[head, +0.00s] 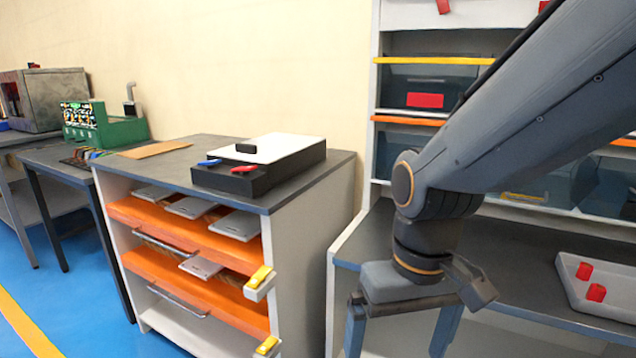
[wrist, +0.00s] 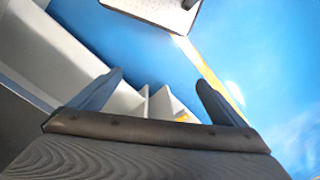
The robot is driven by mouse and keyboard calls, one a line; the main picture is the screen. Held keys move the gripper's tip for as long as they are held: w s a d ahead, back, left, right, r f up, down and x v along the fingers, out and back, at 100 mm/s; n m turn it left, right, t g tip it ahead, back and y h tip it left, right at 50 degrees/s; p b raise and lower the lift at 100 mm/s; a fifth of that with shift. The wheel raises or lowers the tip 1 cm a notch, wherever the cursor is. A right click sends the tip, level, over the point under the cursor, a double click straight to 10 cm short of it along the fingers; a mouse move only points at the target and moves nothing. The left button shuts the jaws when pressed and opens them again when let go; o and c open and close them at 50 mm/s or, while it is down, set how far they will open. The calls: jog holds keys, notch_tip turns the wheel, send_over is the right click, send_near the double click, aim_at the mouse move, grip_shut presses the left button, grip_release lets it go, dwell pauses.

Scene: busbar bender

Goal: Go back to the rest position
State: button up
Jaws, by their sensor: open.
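My gripper (head: 400,335) hangs pointing down at the lower middle right of the head view, in front of the edge of a dark workbench. Its two blue-grey fingers are spread apart with nothing between them, and their tips run past the bottom of the frame. In the wrist view my gripper (wrist: 160,90) also shows both fingers apart and empty, with blue floor and pale furniture panels beyond them.
A grey tray (head: 572,292) with red pieces (head: 596,293) lies on the right workbench (head: 510,262). A shelf with bins (head: 428,88) stands behind. A cabinet with orange shelves (head: 190,262) carries a white-topped black box (head: 262,180). Blue floor (head: 95,300) is clear at left.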

jog(key=d+r+m+p, duration=0.2)
jog(key=d+r+p, duration=0.5)
jog(key=p, duration=0.7)
jog(key=shift+d+r+h, duration=0.15)
jog(key=shift+d+h, duration=0.15)
jog(key=shift+d, duration=0.25)
jog(key=shift+w, duration=0.1)
